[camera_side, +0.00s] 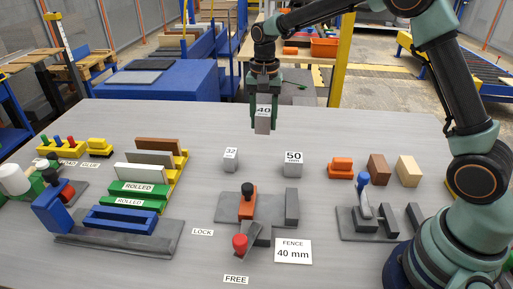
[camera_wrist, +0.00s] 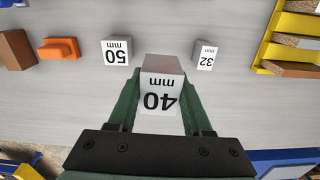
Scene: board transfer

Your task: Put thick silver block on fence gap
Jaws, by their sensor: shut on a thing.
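My gripper (camera_side: 264,100) is shut on a silver block marked 40 (camera_side: 263,124) and holds it above the table. In the wrist view the 40 mm block (camera_wrist: 161,88) sits between the two green fingers of the gripper (camera_wrist: 160,105). The fence fixture (camera_side: 268,209) is on the table below and nearer the side camera, with an orange piece with a black knob, an upright grey fence and a red-knobbed lever (camera_side: 240,243). A card reading FENCE 40 mm (camera_side: 293,251) lies beside it. The 32 block (camera_side: 231,160) and 50 block (camera_side: 292,164) stand on the table.
An orange piece (camera_side: 340,168), a brown block (camera_side: 378,169) and a tan block (camera_side: 408,171) stand at the right. A blue-handled fixture (camera_side: 366,212) is nearer. Racks with boards (camera_side: 158,165) and a blue tray (camera_side: 120,219) are at the left. The table between is clear.

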